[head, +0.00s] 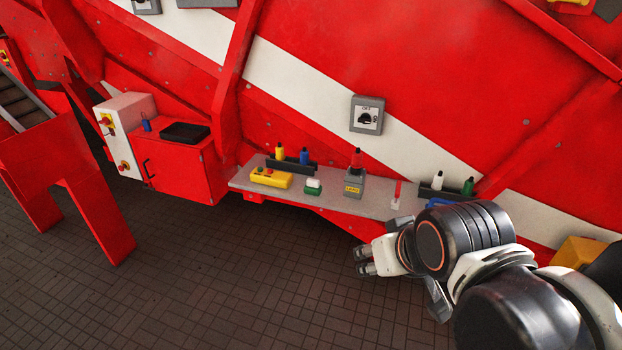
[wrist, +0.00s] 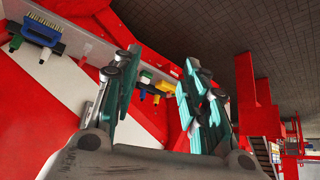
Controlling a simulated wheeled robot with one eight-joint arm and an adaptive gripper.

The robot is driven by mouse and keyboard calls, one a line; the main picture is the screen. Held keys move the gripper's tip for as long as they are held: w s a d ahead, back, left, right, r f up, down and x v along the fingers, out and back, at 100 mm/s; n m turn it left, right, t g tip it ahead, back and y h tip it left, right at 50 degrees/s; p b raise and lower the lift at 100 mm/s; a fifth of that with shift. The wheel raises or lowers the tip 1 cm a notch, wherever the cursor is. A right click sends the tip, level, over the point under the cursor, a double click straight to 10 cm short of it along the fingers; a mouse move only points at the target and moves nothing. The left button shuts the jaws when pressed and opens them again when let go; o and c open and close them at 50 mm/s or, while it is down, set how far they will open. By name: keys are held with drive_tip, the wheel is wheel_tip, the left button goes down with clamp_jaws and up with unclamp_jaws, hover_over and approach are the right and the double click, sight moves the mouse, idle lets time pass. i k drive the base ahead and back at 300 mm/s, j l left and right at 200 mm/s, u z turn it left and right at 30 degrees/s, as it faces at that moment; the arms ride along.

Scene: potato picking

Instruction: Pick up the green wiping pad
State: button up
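The green wiping pad (head: 313,188) has a green base and a white upper part. It lies on the grey shelf (head: 335,199), between a yellow box with buttons and a grey block.
The yellow button box (head: 270,178) is left of the pad; a dark rack (head: 291,166) with yellow and blue bottles stands behind. The grey block with red top (head: 355,183) is to the right. A blue brush (wrist: 44,28) lies further right. Open floor (head: 260,270) lies before the shelf.

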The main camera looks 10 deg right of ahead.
sight(312, 188)
drive_tip(key=i+l, duration=0.1)
drive_tip(key=i, duration=0.4)
drive_tip(key=i+l+u, duration=0.1)
drive_tip(key=i, duration=0.35)
drive_tip(key=i+l+u, duration=0.1)
drive_tip(key=i, duration=0.35)
drive_tip(key=l, duration=0.05)
